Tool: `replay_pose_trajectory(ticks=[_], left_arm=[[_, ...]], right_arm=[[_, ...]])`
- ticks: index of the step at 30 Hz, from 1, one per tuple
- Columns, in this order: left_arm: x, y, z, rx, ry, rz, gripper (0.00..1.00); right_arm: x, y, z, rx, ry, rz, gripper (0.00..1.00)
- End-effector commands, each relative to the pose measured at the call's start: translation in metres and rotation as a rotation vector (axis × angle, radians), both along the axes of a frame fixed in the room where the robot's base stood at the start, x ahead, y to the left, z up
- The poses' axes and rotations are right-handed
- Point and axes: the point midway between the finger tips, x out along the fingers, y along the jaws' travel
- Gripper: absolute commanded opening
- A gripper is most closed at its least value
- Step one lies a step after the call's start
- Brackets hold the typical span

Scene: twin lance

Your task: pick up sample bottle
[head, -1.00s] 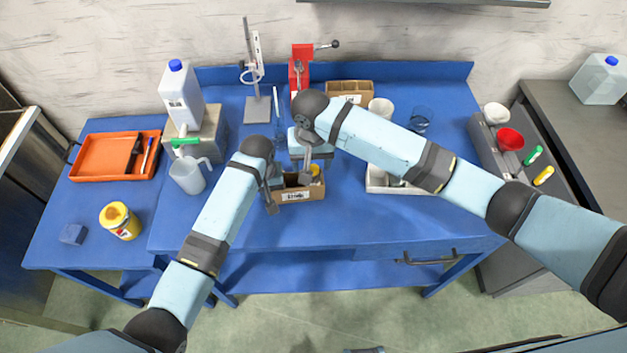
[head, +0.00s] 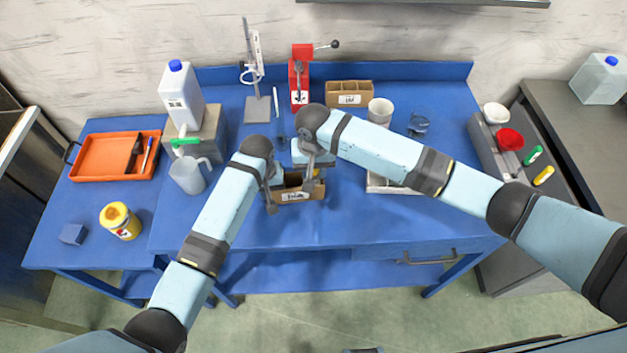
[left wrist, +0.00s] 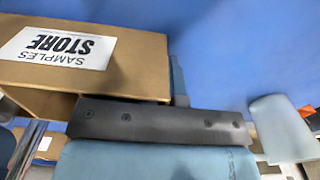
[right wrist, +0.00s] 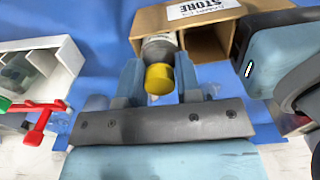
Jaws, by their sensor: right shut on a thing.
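The sample bottle (right wrist: 158,78) has a yellow cap and a pale grey body. It stands in a compartment of the cardboard samples box (right wrist: 148,22), which has a white label. My right gripper (right wrist: 160,62) is shut on the bottle, one finger on each side. In the head view the box (head: 312,193) is near the middle of the blue table, mostly covered by my grippers. My left gripper (head: 272,196) is at its left end. In the left wrist view one finger lies along the box's (left wrist: 130,80) side wall; the other finger is hidden.
A white divided tray (head: 390,186) lies right of the box. A white cup (head: 380,111), a clear beaker (head: 418,125), another cardboard box (head: 349,94) and a red press (head: 300,78) stand behind. A jug (head: 188,175) is at left. The table front is clear.

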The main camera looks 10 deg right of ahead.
Motion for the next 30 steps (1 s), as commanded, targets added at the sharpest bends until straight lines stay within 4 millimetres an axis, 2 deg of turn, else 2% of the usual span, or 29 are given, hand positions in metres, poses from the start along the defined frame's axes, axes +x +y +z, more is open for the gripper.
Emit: replay_pose_trajectory(ticks=[8,11,14,24,30], left_arm=[[0.0,0.0,0.0,-0.001,-0.001,-0.001,0.0],[0.0,0.0,0.0,-0.001,-0.001,-0.001,0.0],[0.0,0.0,0.0,-0.001,-0.001,-0.001,0.0],[0.0,0.0,0.0,0.0,0.0,0.0,0.0],[0.0,0.0,0.0,0.0,0.0,0.0,0.0]], right_arm=[[-0.001,-0.001,-0.002,-0.003,0.003,-0.001,0.0],[-0.001,-0.001,0.003,-0.002,0.003,0.0,0.0],[0.0,0.0,0.017,0.0,0.001,0.0,0.0],[0.0,0.0,0.083,0.001,-0.001,0.001,0.0],[-0.001,0.0,0.098,0.0,0.001,0.001,0.0]])
